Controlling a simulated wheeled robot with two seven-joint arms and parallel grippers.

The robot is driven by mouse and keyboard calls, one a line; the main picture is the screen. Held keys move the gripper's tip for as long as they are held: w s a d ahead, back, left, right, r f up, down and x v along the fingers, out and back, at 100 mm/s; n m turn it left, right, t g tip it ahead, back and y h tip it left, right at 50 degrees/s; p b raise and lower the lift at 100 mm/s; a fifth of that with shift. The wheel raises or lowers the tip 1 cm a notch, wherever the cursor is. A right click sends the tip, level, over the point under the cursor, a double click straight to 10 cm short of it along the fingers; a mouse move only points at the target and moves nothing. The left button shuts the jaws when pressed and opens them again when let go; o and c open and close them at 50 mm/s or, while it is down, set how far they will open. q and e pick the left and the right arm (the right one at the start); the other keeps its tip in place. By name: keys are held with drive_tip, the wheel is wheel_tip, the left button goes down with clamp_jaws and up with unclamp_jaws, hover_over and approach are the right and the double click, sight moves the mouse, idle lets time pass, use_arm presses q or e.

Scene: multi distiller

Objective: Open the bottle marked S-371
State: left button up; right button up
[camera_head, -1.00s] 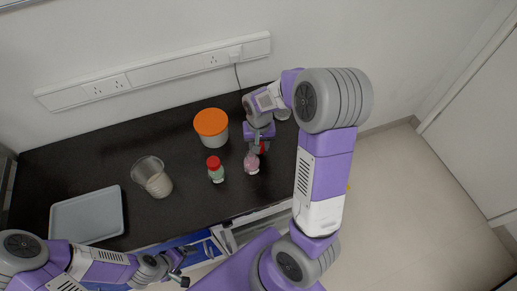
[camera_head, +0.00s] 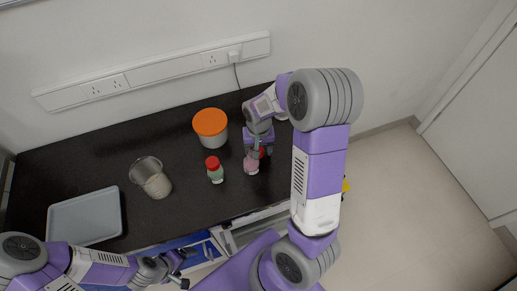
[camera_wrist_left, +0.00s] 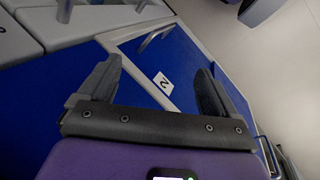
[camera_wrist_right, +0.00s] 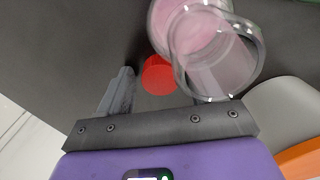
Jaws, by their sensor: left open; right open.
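A bottle with pink contents (camera_head: 251,163) stands on the black bench in the head view. In the right wrist view this bottle (camera_wrist_right: 190,32) shows a clear, uncovered mouth. A red cap (camera_wrist_right: 157,74) is apart from it, between the finger lines of my right gripper; I cannot tell whether it rests on the bench. My right gripper (camera_head: 259,150) is open, close beside the pink bottle. A green bottle (camera_head: 216,176) with a red cap stands just left of it. No S-371 marking is readable. My left gripper (camera_wrist_left: 155,85) is open and empty, in front of blue drawers.
A white tub with an orange lid (camera_head: 210,123) stands behind the bottles. The bench between beaker and tub is clear. A wall socket strip runs behind.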

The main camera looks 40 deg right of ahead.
drive_tip(key=shift+r, duration=0.3)
use_arm(q)
wheel_tip(320, 180, up, 2)
drive_tip(key=shift+r+p, duration=0.1)
drive_tip(key=shift+p, duration=0.95)
use_arm(e)
wheel_tip(320, 180, up, 7)
drive_tip(key=shift+r, duration=0.15)
